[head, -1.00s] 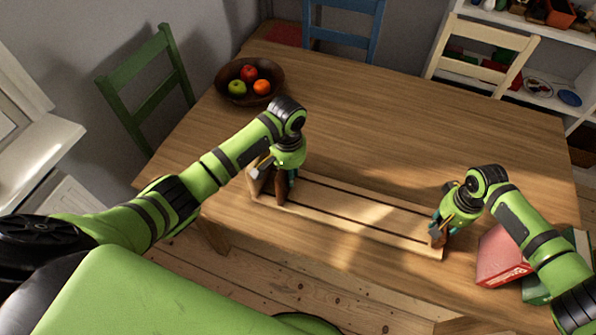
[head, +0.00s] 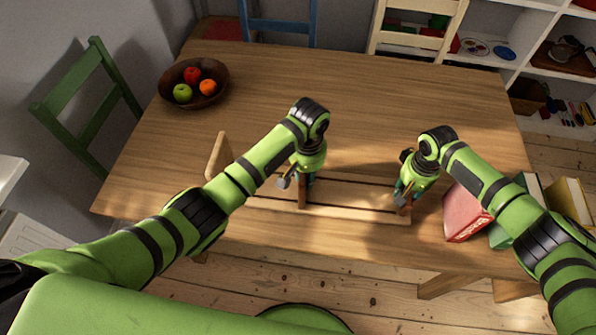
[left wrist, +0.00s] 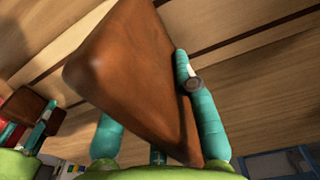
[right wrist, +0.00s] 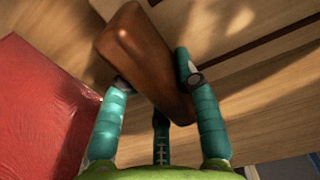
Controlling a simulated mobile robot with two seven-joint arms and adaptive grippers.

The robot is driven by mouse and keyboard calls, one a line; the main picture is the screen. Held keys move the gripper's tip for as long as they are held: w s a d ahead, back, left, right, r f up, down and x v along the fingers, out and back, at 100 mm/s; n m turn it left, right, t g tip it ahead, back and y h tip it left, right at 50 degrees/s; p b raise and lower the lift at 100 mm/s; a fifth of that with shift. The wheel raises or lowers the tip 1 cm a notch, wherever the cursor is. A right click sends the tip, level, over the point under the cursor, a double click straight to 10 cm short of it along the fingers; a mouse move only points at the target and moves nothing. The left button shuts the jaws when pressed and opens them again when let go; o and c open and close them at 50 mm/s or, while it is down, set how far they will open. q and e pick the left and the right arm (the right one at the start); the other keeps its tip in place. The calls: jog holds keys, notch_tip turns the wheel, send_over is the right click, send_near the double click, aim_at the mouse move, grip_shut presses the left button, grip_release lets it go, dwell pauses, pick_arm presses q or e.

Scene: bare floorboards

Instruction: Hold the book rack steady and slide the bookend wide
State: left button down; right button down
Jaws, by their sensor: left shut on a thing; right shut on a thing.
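The wooden book rack (head: 350,208) lies along the front of the table, with slots running along its base. Its fixed left end panel (head: 218,156) stands upright. My left gripper (head: 305,183) is shut on the brown bookend (head: 302,195), which stands partway along the rack, well apart from the left panel. In the left wrist view the bookend (left wrist: 135,75) fills the space between the fingers. My right gripper (head: 402,195) is shut on the rack's right end piece (right wrist: 145,60), which shows between the fingers in the right wrist view. The gripper and arm partly hide it from the head.
Red (head: 465,213), green and yellow books stand right of the rack, close to my right arm. A fruit bowl (head: 194,84) sits at the back left. The table's middle is clear. Chairs (head: 85,100) and a white shelf (head: 515,70) surround it.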

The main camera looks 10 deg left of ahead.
pick_arm(q)
jog(key=shift+d, duration=0.2)
pick_arm(e)
jog(key=shift+a, duration=0.2)
pick_arm(q)
jog(key=c, duration=1)
grip_release()
jog(key=shift+a, duration=0.1)
notch_tip(320, 180, up, 11)
jog(key=shift+w, duration=0.1)
jog(key=shift+r, duration=0.55)
pick_arm(e)
jog(key=c, duration=1.1)
grip_release()
jog(key=shift+c, duration=0.2)
jog(key=o, duration=0.3)
jog(key=shift+d+f, duration=0.1)
